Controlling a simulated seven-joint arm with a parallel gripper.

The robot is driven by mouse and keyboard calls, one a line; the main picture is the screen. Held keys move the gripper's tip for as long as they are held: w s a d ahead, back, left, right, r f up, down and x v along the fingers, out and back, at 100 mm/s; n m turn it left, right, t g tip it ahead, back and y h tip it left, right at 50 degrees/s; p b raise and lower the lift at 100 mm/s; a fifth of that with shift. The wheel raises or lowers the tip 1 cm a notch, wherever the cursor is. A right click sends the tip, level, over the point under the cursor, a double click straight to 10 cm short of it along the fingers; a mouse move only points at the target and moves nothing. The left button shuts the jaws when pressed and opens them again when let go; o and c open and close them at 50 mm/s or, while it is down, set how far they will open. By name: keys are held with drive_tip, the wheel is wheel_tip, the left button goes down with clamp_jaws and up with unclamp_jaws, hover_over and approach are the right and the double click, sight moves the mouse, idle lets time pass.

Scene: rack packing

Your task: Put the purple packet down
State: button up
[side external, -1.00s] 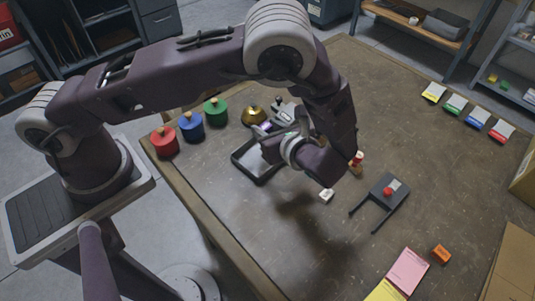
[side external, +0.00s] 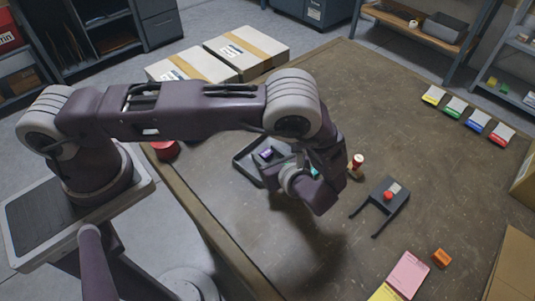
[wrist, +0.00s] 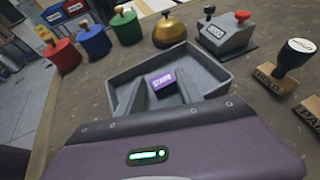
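The purple packet (wrist: 163,82) is between my two fingertips in the wrist view, with its label facing up. My gripper (wrist: 164,84) appears shut on it, a finger at each side. The dark grey tray (wrist: 222,77) lies around and below the packet. In the side view, the packet (side external: 266,154) is within the outline of the tray (side external: 242,167), and my wrist covers the tray's near right part. I cannot tell whether the packet touches the tray floor.
Red (wrist: 62,54), blue (wrist: 95,41) and green (wrist: 126,28) lidded pots, a brass bell (wrist: 169,32) and a grey device with a red button (wrist: 228,35) stand behind the tray. A stamp (wrist: 287,62) stands to the right.

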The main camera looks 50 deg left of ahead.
drive_tip(key=shift+r, duration=0.2)
drive_tip(key=v, duration=1.2)
drive_tip(key=shift+s+f, duration=0.1)
drive_tip(key=s+a+r+n+g+h, duration=0.1)
drive_tip(key=a+r+n+g+h, duration=0.25)
drive_tip(key=r, duration=0.65)
drive_tip(key=s+a+r+n+h, duration=0.1)
drive_tip(key=a+r+n+h, duration=0.25)
drive_tip(key=r+n, duration=0.45)
drive_tip(key=s+a+r+n+t+h, duration=0.2)
drive_tip(key=s+r+n+t, duration=0.1)
drive_tip(key=s, duration=0.4)
drive_tip(key=s+a+r+n+t+h, duration=0.3)
drive_tip(key=s+r+n, duration=0.3)
drive_tip(key=s+r, duration=0.2)
drive_tip(key=shift+s+a, duration=0.2)
drive_tip(key=shift+s, duration=0.15)
